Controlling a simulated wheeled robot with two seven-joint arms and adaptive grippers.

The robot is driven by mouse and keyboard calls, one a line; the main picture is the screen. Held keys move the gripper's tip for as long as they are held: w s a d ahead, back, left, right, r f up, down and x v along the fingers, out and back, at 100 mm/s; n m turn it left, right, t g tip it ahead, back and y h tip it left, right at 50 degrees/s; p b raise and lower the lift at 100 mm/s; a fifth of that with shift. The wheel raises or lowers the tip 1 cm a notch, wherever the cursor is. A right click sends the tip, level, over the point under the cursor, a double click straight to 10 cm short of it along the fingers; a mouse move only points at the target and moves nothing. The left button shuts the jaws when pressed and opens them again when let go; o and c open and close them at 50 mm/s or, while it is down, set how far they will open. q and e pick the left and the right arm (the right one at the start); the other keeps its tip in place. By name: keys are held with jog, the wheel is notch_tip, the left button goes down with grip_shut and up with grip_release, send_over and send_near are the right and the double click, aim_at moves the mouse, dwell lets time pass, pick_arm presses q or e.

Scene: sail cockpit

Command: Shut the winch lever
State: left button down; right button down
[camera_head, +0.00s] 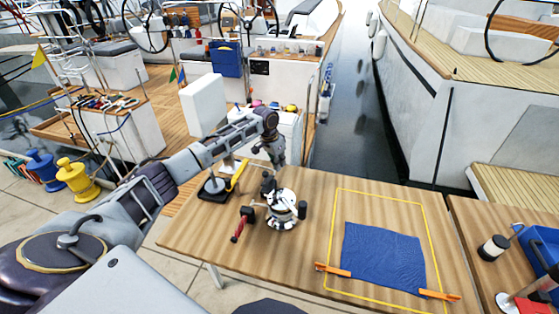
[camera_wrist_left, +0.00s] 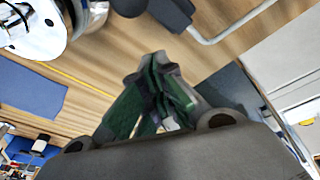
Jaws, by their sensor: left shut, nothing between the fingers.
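A white and chrome winch (camera_head: 283,212) with dark fittings stands on the wooden table. A lever with a red grip (camera_head: 238,231) sticks out from its left side, towards the table's front. Which part is the winch lever is not certain. My left gripper (camera_head: 268,186) points down just behind and left of the winch, shut and empty; any contact is unclear. In the left wrist view my gripper's green-sided fingers (camera_wrist_left: 152,78) are together. The winch (camera_wrist_left: 36,28) shows there at the upper left, apart from the fingertips. My right gripper is not in view.
A black base (camera_head: 213,190) with a yellow handle (camera_head: 237,176) stands left of the winch. A blue cloth (camera_head: 383,258) lies inside a yellow outline at right, with orange clips (camera_head: 332,270) at its corners. Table beyond the winch at right is bare.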

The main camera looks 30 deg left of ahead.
pick_arm(q)
jog(key=shift+s+a+r+p, duration=0.15)
jog(key=shift+s+a+p, duration=0.15)
jog(key=shift+s, duration=0.55)
jog(key=shift+s+a+r+p, duration=0.15)
jog(key=shift+s+a, duration=0.1)
jog(key=shift+s, duration=0.55)
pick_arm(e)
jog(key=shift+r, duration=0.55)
pick_arm(q)
jog(key=shift+w+f, duration=0.1)
jog(key=shift+f, duration=0.05)
